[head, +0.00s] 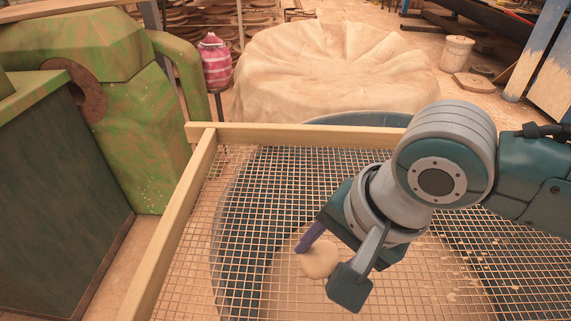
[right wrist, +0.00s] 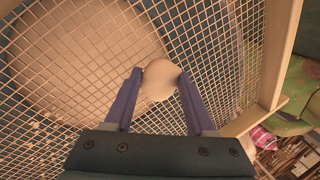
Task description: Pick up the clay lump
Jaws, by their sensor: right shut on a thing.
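The clay lump (head: 320,260) is pale beige and rounded, at the wire mesh of a wood-framed sieve (head: 205,165). It also shows in the right wrist view (right wrist: 160,80) between the tips of two purple fingers. My right gripper (head: 322,262) comes in from the right and is shut on the lump, one finger on each side. I cannot tell whether the lump touches the mesh. My left gripper is not in view.
A round blue-rimmed tub (head: 365,119) stands under the sieve. A large cloth-covered mound (head: 330,70) is behind it. A green machine (head: 110,90) stands at the left, with a pink striped object (head: 215,62) beside it. Small clay bits lie on the mesh at right.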

